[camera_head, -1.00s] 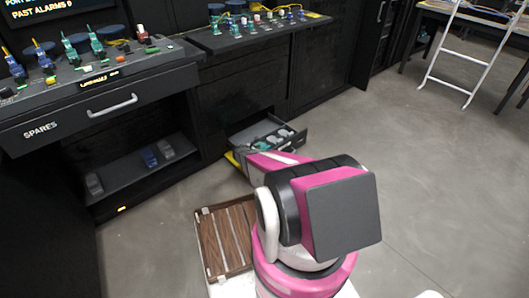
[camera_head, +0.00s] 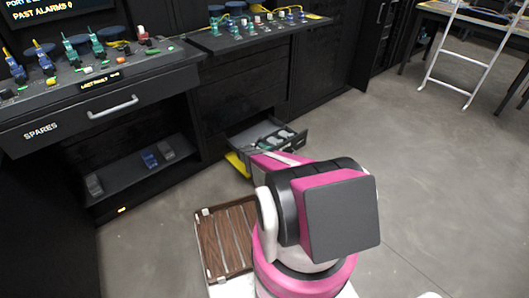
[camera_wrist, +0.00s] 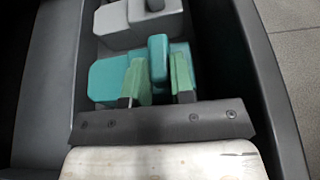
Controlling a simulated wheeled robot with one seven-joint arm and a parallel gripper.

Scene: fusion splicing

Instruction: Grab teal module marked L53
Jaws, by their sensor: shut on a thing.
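The teal module (camera_wrist: 108,80) lies in the open drawer in the wrist view, with a raised teal tab in its middle. My gripper (camera_wrist: 160,76) has its two green fingers on either side of this tab and is shut on it. No L53 marking is readable. In the head view my own arm covers the gripper and most of what it holds.
Grey modules (camera_wrist: 125,25) sit just beyond the teal one. The drawer's side wall (camera_wrist: 262,70) stands close on the right. In the head view the open drawer (camera_head: 292,145) juts from the black cabinet. A slatted wooden panel (camera_head: 228,240) lies at my arm's left.

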